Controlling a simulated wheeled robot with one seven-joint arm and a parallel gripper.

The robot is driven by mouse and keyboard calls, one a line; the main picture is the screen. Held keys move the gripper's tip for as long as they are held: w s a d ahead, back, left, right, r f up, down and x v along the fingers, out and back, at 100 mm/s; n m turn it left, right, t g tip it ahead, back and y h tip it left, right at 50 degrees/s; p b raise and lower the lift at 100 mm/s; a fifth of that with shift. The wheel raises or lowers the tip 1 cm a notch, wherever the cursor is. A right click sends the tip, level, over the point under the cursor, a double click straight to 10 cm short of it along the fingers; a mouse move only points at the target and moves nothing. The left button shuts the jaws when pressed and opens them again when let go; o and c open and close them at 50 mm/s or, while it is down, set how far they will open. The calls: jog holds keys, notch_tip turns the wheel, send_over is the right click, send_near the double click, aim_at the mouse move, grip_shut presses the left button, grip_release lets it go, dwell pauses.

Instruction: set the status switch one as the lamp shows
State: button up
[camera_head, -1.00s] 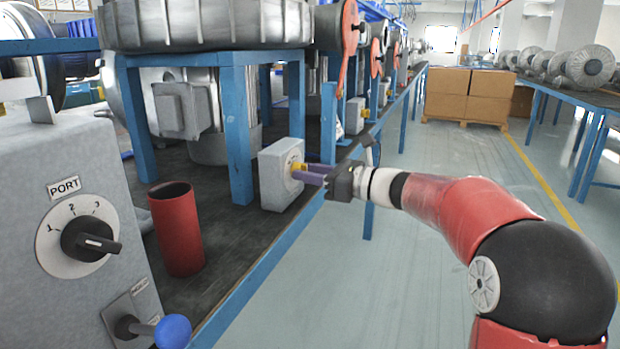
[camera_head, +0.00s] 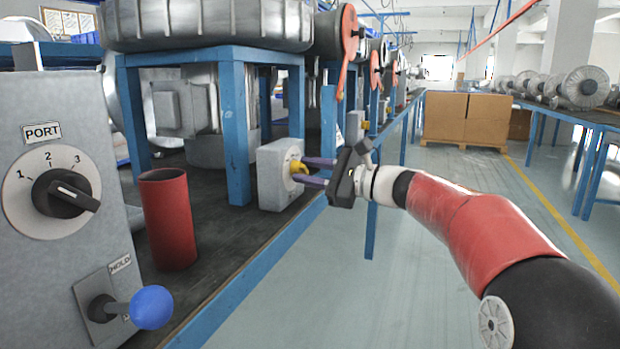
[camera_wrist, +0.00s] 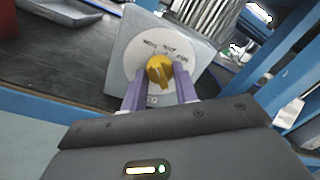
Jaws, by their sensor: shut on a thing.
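A yellow knob (camera_head: 296,167) sits on a round pale dial on the front of a grey switch box (camera_head: 270,175), which stands at the bench's edge. In the wrist view the knob (camera_wrist: 160,70) is at the centre, with small lettering around its dial that is too blurred to read surely. My gripper (camera_head: 303,172) reaches it from the right, and its two purple fingers are shut on the knob, one on each side. In the wrist view the fingers (camera_wrist: 160,88) cover the lower part of the dial. I cannot make out a lit lamp on this box.
A grey panel (camera_head: 100,150) with a black PORT knob (camera_head: 62,193) and a blue-balled HOLD lever (camera_head: 150,307) stands at the left. A red cylinder (camera_head: 168,220) stands on the bench. Blue frame legs (camera_head: 234,130) rise behind the switch box. The aisle floor at right is clear.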

dwell(0.4)
jog(key=o, duration=1)
jog(key=v, duration=0.8)
